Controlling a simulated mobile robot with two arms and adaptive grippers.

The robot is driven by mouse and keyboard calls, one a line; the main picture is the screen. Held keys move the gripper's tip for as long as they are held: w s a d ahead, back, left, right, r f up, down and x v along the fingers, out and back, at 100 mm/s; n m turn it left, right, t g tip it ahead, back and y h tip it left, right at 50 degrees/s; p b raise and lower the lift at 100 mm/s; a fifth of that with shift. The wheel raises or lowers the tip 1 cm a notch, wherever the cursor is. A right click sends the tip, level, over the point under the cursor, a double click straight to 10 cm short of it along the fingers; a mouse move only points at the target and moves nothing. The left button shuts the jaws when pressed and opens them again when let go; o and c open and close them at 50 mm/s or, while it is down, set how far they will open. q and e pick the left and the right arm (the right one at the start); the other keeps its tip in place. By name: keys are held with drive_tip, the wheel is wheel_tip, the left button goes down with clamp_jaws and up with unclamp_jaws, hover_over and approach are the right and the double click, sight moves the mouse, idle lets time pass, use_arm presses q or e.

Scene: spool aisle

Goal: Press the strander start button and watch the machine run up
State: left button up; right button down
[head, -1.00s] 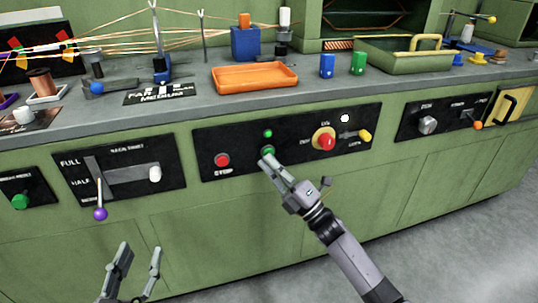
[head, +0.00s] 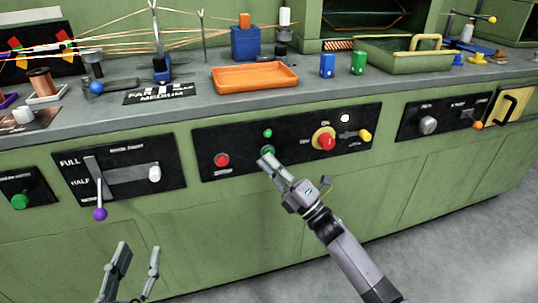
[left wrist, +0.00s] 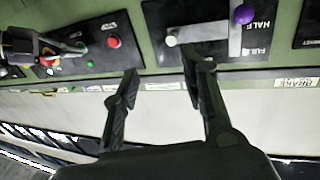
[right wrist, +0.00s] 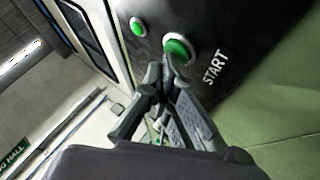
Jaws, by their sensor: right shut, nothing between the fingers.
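The green start button (head: 267,150) sits on the black middle panel (head: 225,138), below a small green lamp (head: 268,133). In the right wrist view the button (right wrist: 178,50) stands beside the word START. My right gripper (head: 264,160) is shut and empty, its fingertips right at the button; I cannot tell whether they touch it. In the right wrist view the fingertips (right wrist: 160,72) overlap the button's lower edge. My left gripper (head: 140,252) is open and empty, low in front of the cabinet. The left wrist view shows its spread fingers (left wrist: 165,75).
A red STOP button (head: 222,160) is left of the start button. A red knob on a yellow base (head: 325,140) is to the right. A purple-knobbed lever (head: 99,213) hangs from the left panel. An orange tray (head: 255,77) is on the bench above.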

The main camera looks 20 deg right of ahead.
use_arm(q)
drive_tip(key=shift+w+r, duration=0.1)
drive_tip(key=shift+r, duration=0.2)
drive_tip(key=shift+f, duration=0.1)
use_arm(e)
drive_tip(key=shift+s, duration=0.1)
use_arm(q)
drive_tip(key=shift+s+a+f+g+p, duration=0.1)
drive_tip(key=shift+f+g+p, duration=0.1)
drive_tip(key=shift+f+g, duration=0.4)
drive_tip(key=shift+s+a+f+g+p, duration=0.1)
drive_tip(key=shift+f+g+p, duration=0.1)
drive_tip(key=shift+f, duration=0.7)
use_arm(e)
drive_tip(key=shift+s, duration=0.5)
drive_tip(key=shift+s, duration=0.1)
use_arm(q)
drive_tip(key=s+a+f+g+y+p, duration=0.2)
drive_tip(key=s+a+f+g, duration=0.1)
drive_tip(key=s+f+g, duration=0.4)
drive_tip(key=shift+s+a+f+n+g+y+p, duration=0.3)
drive_tip(key=shift+f+g+p, duration=0.1)
drive_tip(key=shift+f, duration=1.5)
use_arm(e)
drive_tip(key=shift+s+d, duration=0.15)
drive_tip(key=shift+s, duration=2.75)
drive_tip(key=shift+f, duration=0.1)
